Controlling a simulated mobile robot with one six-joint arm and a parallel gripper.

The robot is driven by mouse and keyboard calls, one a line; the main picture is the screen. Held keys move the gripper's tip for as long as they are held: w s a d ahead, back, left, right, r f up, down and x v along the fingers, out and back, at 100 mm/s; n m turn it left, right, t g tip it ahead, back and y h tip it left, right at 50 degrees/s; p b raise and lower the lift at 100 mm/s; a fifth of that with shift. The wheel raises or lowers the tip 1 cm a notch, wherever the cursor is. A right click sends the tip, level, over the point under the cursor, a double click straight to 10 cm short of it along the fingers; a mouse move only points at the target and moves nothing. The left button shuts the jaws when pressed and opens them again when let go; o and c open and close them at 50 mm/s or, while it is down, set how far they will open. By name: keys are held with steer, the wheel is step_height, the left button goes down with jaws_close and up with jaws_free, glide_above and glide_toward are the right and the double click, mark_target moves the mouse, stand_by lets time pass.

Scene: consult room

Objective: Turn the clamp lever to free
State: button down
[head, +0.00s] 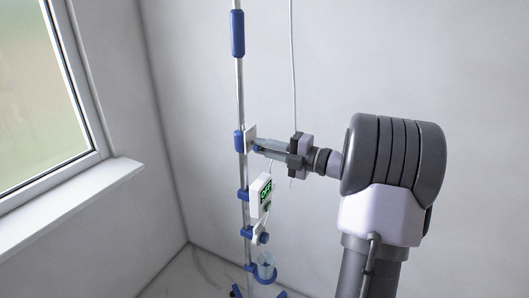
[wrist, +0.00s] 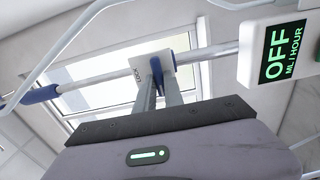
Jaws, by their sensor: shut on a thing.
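The clamp on the pole shows a white plate (head: 250,132) beside a blue collar (head: 239,142) in the head view. The blue clamp lever (wrist: 156,66) stands out from the plate, between the fingers. My gripper (head: 258,147) reaches in from the right and is shut on the lever. In the wrist view my gripper's fingers (wrist: 158,88) lie on both sides of the lever and hide part of it.
The metal pole (head: 240,85) stands near the room corner. Below the clamp, a white pump (head: 259,196) hangs on it; its display reads OFF in the wrist view (wrist: 283,52). A thin tube hangs near my gripper. A window (head: 40,90) is at left.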

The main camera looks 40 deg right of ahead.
stand_by(0.4)
steer(key=c, duration=1.4)
jaws_free()
steer(key=shift+c, duration=0.2)
steer(key=shift+s, duration=0.1)
steer(key=p+v, duration=0.4)
steer(key=v, duration=1.3)
steer(key=shift+s+p, duration=0.15)
steer(key=shift+p, duration=0.2)
